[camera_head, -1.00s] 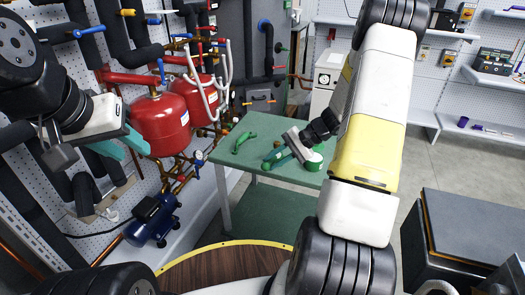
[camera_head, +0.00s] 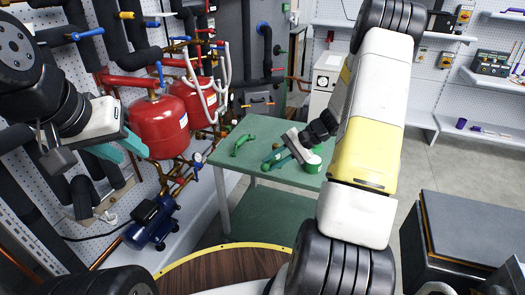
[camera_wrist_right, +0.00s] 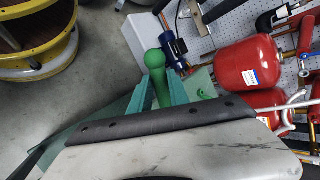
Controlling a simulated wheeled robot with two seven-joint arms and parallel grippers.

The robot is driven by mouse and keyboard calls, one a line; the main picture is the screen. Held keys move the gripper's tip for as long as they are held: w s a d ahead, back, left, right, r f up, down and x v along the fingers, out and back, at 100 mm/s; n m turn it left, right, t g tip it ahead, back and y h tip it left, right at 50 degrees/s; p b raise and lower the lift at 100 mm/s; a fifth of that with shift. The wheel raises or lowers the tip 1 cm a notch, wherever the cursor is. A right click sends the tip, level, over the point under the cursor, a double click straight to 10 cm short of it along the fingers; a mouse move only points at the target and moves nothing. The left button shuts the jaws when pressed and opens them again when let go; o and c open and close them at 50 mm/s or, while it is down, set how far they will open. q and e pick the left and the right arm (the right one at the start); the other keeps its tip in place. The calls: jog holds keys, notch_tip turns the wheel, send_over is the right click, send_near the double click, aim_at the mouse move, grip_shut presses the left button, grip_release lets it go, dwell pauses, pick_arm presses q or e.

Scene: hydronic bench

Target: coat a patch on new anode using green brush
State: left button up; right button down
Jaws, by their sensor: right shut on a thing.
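My right gripper (camera_head: 284,155) is over the green table. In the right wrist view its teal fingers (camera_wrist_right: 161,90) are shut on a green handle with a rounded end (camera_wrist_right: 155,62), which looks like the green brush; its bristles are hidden. A green can-like container (camera_head: 313,164) stands on the table just right of the gripper. A green curved object (camera_head: 243,144) lies on the table to the left. I cannot tell which object is the new anode. My left gripper (camera_head: 134,154) is open and empty in front of the pegboard wall, left of the table.
The green table (camera_head: 225,159) has bare room at its left front. Red tanks (camera_head: 159,127) with pipes and valves and a blue pump (camera_head: 152,222) line the left wall. A round wooden top with a yellow rim (camera_head: 225,246) is near me. A dark cabinet (camera_head: 465,235) stands at right.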

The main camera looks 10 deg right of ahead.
dwell(0.5)
jog(key=shift+w+a, duration=0.65)
jog(key=shift+a, duration=0.35)
jog(key=shift+d, duration=0.15)
jog(key=shift+s+d, duration=0.6)
jog(key=shift+d, duration=0.35)
jog(key=shift+a, duration=0.15)
jog(key=shift+w+a, duration=0.65)
jog(key=shift+a, duration=0.3)
jog(key=shift+d, duration=0.15)
